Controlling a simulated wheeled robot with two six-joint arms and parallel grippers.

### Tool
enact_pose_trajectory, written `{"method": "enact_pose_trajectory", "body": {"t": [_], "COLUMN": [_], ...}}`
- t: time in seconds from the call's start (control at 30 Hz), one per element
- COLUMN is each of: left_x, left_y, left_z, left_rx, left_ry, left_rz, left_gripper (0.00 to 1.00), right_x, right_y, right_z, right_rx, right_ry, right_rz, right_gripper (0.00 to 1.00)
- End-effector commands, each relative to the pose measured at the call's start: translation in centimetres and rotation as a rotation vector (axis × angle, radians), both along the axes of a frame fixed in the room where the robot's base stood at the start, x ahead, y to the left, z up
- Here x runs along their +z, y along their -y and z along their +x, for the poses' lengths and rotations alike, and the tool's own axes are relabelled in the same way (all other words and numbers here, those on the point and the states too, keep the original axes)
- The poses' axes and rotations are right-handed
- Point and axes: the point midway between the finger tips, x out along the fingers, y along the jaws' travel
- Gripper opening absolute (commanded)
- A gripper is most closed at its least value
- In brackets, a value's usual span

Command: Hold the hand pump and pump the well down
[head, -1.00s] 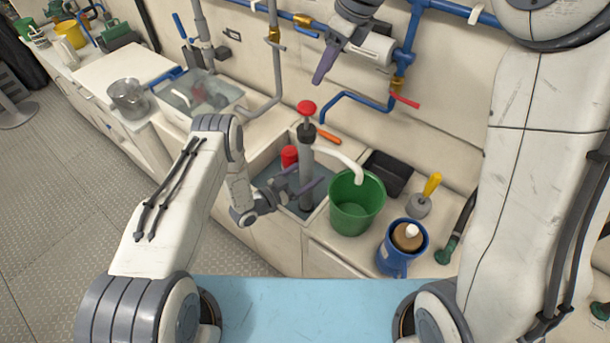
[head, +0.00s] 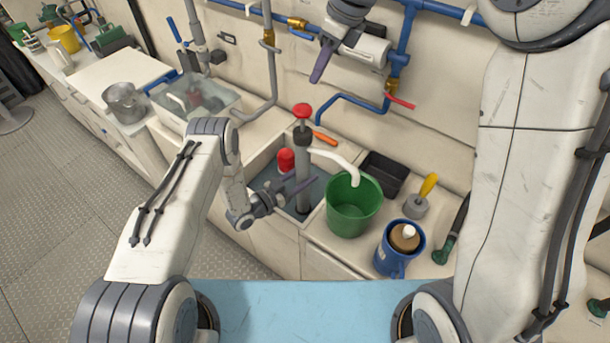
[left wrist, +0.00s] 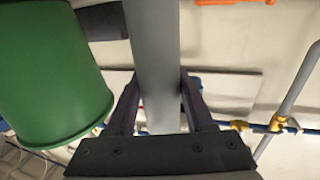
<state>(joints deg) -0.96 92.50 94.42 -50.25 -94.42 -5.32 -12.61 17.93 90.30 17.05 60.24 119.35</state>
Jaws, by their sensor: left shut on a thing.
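The hand pump has a grey barrel (head: 303,172), a red T-handle (head: 302,110) and a white spout. It stands upright in the well (head: 270,178), a sink-like opening with water, and its spout reaches over the green bucket (head: 353,207). My left gripper (head: 301,186) is shut on the pump barrel, below the spout. In the left wrist view the barrel (left wrist: 153,60) runs between the two fingers. The handle is down close to the barrel's top. My right gripper (head: 321,62) hangs up by the wall pipes, clear of the pump; its finger gap is hidden.
A red object (head: 286,160) is in the well. An orange-handled tool (head: 325,137) lies behind the pump. A black tray (head: 383,174), a yellow-handled tool (head: 421,197) and a blue jug (head: 398,249) stand on the counter to the right. Blue pipes run along the wall.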

Motion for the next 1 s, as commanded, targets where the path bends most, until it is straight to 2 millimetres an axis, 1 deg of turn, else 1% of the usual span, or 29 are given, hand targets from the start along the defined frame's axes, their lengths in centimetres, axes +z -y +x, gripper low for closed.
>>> {"method": "enact_pose_trajectory", "body": {"t": [0.2, 0.4, 0.57, 0.8, 1.0], "left_x": [0.0, 0.0, 0.0, 0.0, 0.0], "left_y": [0.0, 0.0, 0.0, 0.0, 0.0], "left_z": [0.0, 0.0, 0.0, 0.0, 0.0], "left_rx": [0.000, 0.000, 0.000, 0.000, 0.001], "left_ry": [-0.001, 0.000, 0.001, 0.002, 0.002], "left_rz": [0.000, 0.000, 0.001, 0.001, 0.001], "left_gripper": [0.00, 0.00, 0.00, 0.00, 0.00], "right_x": [-1.7, -2.8, -3.8, -6.4, -7.7], "right_y": [-2.2, -3.3, -3.5, -3.4, -3.4], "right_z": [1.0, 1.6, 1.7, 1.7, 1.7], "right_rx": [0.171, 0.287, 0.310, 0.309, 0.308], "right_ry": [-0.056, -0.098, -0.109, -0.110, -0.106], "right_rz": [-0.149, -0.291, -0.325, -0.324, -0.323], "right_gripper": [0.00, 0.00, 0.00, 0.00, 0.00]}}
